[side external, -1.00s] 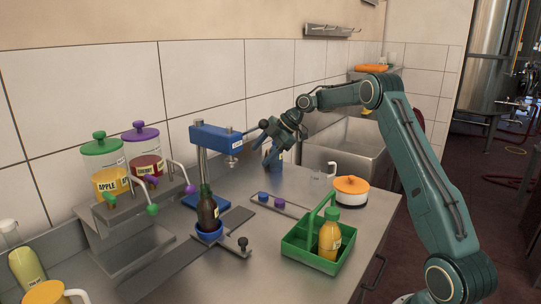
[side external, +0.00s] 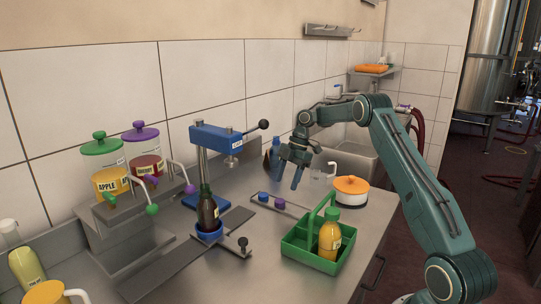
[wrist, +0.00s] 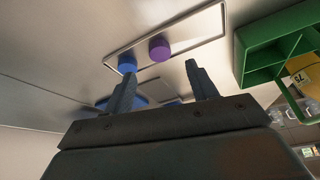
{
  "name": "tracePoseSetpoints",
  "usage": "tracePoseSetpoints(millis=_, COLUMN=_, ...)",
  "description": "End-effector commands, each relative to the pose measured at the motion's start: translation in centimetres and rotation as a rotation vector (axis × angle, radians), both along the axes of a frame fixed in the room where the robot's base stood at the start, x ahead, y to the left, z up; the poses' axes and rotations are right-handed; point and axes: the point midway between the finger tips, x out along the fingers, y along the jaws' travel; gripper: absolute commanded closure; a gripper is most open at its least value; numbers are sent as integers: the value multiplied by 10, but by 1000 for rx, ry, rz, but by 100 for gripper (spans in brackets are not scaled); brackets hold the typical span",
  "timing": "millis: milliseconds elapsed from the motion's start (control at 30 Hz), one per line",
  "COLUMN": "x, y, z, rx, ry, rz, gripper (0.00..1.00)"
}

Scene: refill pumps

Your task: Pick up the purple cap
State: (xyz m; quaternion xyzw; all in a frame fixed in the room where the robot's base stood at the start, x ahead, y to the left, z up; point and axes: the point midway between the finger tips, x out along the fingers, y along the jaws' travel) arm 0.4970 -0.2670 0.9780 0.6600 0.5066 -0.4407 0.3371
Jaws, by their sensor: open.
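The purple cap (side external: 280,204) sits on a small flat tray (side external: 297,211) on the steel counter, beside a blue cap (side external: 263,197). In the wrist view the purple cap (wrist: 160,48) lies beyond my fingertips, between their lines, with the blue cap (wrist: 127,65) to its left near the left finger. My gripper (side external: 296,184) hangs above the counter behind the tray, fingers pointing down.
A green caddy (side external: 310,250) with an orange bottle (side external: 330,238) stands in front of the tray. A blue capping press (side external: 216,140) with a dark bottle (side external: 208,212) stands to the left.

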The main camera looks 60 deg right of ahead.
Motion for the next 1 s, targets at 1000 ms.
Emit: tracePoseSetpoints(millis=1000, x=5, y=22, z=-55, rx=0, ry=2, rz=1, gripper=42)
